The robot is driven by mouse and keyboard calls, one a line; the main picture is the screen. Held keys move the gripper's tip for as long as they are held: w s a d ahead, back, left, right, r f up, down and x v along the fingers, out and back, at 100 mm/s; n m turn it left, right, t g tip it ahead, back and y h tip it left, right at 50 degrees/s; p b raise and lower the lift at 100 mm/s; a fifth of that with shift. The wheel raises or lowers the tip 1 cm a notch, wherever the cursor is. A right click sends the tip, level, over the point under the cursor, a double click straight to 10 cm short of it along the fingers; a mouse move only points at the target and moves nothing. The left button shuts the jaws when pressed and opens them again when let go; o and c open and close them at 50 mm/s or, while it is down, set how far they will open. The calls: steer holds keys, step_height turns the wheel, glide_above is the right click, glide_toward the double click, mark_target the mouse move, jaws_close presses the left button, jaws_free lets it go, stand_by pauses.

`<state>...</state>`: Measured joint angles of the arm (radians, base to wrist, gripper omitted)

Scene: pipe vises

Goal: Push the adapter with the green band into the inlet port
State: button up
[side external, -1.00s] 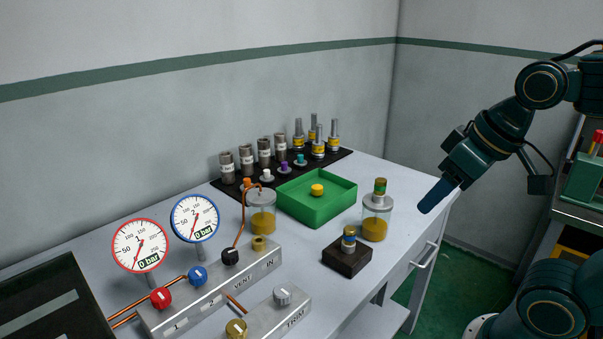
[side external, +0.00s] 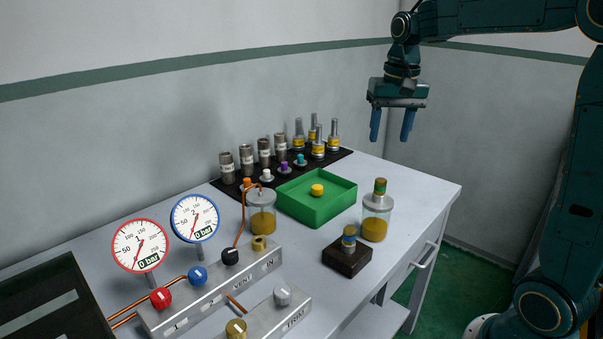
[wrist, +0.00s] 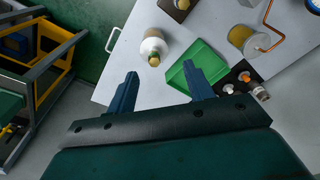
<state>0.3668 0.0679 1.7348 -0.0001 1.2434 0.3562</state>
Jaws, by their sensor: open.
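The adapter with the green band (side external: 380,187) is a small brass piece standing upright on the lid of a jar (side external: 376,222) at the table's right side. In the wrist view the adapter (wrist: 154,60) shows from above on the jar. The inlet port (side external: 259,243) is a brass fitting on the grey manifold by the letters IN, with nothing seen in it. My gripper (side external: 391,138) is open and empty, fingers pointing down, high above the back right of the table. In the wrist view the jar shows just beyond and between the fingers (wrist: 162,82).
A green tray (side external: 290,207) holds a yellow piece (side external: 317,190). A dark block (side external: 347,260) carries a blue-banded adapter (side external: 349,238). A second jar (side external: 262,220) has a copper tube. Several cylinders and bottles stand on a black mat (side external: 339,155). Two gauges (side external: 195,217) rise behind the manifold (side external: 210,295).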

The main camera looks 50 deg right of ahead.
steer(key=m+g, duration=0.1)
steer(key=m, duration=0.1)
glide_above(381, 180)
step_height(381, 180, down, 2)
steer(key=shift+f, duration=0.15)
steer(key=shift+f, duration=0.1)
steer(key=shift+f, duration=4.2)
steer(key=shift+f, duration=2.6)
steer(key=c, duration=1.1)
